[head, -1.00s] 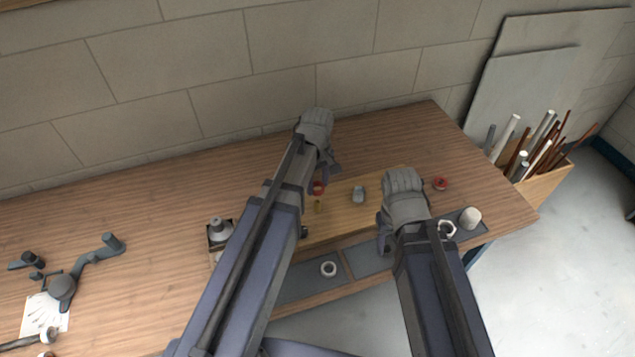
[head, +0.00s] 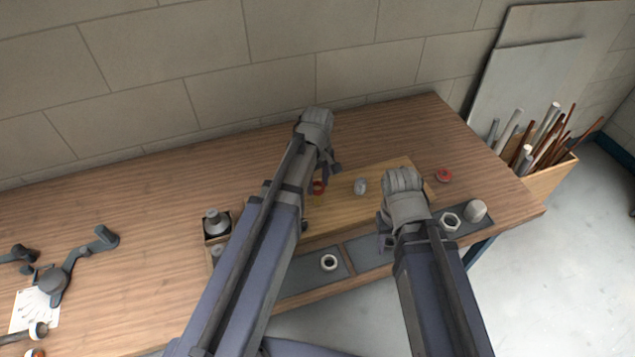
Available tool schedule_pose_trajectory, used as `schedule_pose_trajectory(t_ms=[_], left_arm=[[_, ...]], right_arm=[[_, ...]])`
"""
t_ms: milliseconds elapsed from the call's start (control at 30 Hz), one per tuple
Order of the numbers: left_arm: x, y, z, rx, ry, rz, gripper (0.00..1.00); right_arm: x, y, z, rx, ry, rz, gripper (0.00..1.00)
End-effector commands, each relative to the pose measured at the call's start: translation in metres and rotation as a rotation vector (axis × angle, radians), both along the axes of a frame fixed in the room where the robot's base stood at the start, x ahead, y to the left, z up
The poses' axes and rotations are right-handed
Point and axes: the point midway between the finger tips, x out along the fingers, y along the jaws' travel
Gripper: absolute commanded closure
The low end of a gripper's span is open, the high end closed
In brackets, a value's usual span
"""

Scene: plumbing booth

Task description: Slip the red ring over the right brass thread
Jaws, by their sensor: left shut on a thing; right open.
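A red ring (head: 319,188) is at the fingers of my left gripper (head: 325,178), which is shut on it above the wooden board (head: 340,210). The gripper and arm partly cover it. No brass thread can be made out clearly below the ring; my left arm hides part of the board there. A grey fitting (head: 360,187) stands on the board to the right of the ring. My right gripper (head: 387,238) is open near the board's front right; its fingers are mostly hidden. Another red ring-like piece (head: 444,175) lies on the table at the right.
A grey tray strip (head: 370,253) along the front edge holds a white ring (head: 328,262), a hex nut (head: 449,221) and a pale cap (head: 476,210). A small box with a grey fitting (head: 215,222) is left of my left arm. The table behind the board is clear.

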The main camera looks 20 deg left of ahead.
Motion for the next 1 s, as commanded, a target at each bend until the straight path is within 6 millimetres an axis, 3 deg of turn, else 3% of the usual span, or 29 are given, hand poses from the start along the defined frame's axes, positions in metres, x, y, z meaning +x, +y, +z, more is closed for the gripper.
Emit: schedule_pose_trajectory(t_ms=[500,933,967,1000], left_arm=[[0.000,0.000,-0.026,0.000,0.000,0.000,1.00],[0.000,0.000,-0.029,0.000,0.000,0.000,1.00],[0.000,0.000,-0.029,0.000,0.000,0.000,0.47],[0.000,0.000,-0.029,0.000,0.000,0.000,0.42]], right_arm=[[0.000,0.000,-0.026,0.000,0.000,0.000,0.50],[0.000,0.000,-0.029,0.000,0.000,0.000,0.50],[0.000,0.000,-0.029,0.000,0.000,0.000,0.50],[0.000,0.000,-0.029,0.000,0.000,0.000,0.50]])
